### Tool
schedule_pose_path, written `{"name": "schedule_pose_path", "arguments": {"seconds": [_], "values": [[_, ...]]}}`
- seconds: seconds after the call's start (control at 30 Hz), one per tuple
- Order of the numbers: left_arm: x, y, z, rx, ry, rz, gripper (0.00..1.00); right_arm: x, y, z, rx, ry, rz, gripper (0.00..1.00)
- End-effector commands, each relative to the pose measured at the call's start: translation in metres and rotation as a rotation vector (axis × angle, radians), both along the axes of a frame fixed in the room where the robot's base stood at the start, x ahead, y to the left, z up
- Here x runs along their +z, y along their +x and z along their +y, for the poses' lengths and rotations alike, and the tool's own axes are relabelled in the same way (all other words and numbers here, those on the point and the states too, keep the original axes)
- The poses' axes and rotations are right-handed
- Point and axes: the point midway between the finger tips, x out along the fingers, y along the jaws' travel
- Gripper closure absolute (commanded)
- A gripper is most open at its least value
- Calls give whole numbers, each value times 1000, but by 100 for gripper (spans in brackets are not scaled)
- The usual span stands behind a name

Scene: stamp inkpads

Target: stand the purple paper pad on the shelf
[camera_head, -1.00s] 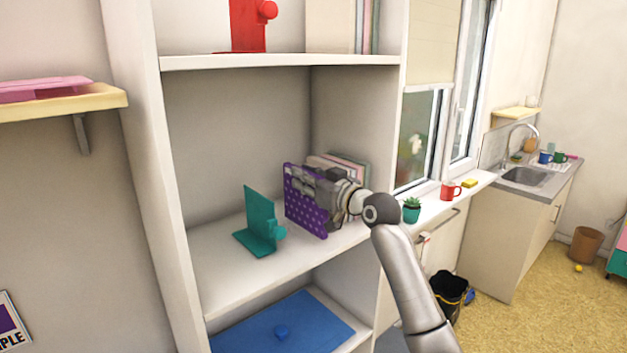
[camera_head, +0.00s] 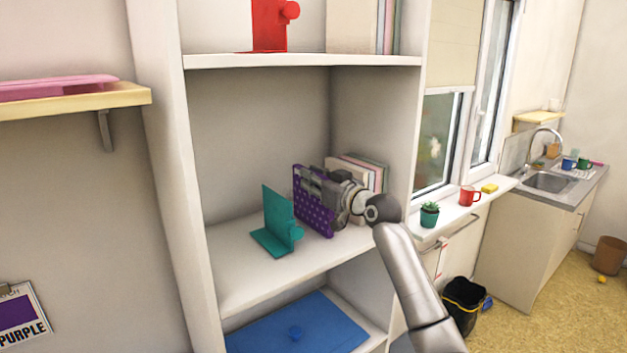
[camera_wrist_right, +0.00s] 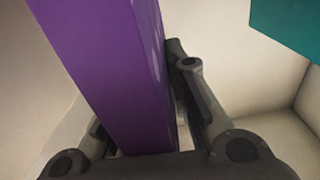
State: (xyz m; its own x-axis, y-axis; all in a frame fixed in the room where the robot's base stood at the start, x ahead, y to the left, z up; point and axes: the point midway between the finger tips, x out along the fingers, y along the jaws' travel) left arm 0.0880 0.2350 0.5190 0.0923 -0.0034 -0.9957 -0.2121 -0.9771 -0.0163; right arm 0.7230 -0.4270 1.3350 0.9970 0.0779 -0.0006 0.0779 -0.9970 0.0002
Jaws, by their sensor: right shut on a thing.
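The purple paper pad (camera_head: 316,217), with pale dots on its face, is upright on or just above the middle shelf (camera_head: 240,282); I cannot tell whether its bottom edge touches. My right gripper (camera_head: 322,186) is shut on it, reaching in from the right. In the right wrist view the purple pad (camera_wrist_right: 110,65) runs between the two fingers (camera_wrist_right: 150,120). A teal bookend (camera_head: 278,222) stands to the left of the pad, apart from it. Several pastel books (camera_head: 368,172) stand behind and to the right, partly hidden by my gripper. My left gripper is out of view.
The upper shelf (camera_head: 300,60) holds a red bookend (camera_head: 268,25) and books. A blue flat item (camera_head: 290,325) lies on the shelf below. A windowsill with a plant (camera_head: 429,215) and red mug (camera_head: 469,196) is to the right. The middle shelf is bare at front left.

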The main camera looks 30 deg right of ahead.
Motion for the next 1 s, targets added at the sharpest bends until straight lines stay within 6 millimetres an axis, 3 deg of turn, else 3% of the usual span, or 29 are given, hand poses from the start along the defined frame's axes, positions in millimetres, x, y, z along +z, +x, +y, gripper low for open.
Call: {"name": "schedule_pose_path", "arguments": {"seconds": [0.07, 0.1, 0.3, 0.67, 0.87, 1.0], "values": [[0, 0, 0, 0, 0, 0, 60, 2, 0, 0, 0, 0, -3, 100], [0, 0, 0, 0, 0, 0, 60, 2, 0, 0, 0, 0, -3, 83], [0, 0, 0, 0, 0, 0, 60, 1, 0, 0, 0, 0, -2, 59], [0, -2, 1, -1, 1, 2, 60, -1, -3, 0, 0, -1, 2, 59], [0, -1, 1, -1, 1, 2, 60, -1, -25, -2, -1, -4, 2, 59], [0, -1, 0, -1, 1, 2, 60, -1, -51, -4, -1, -5, 2, 59]]}}
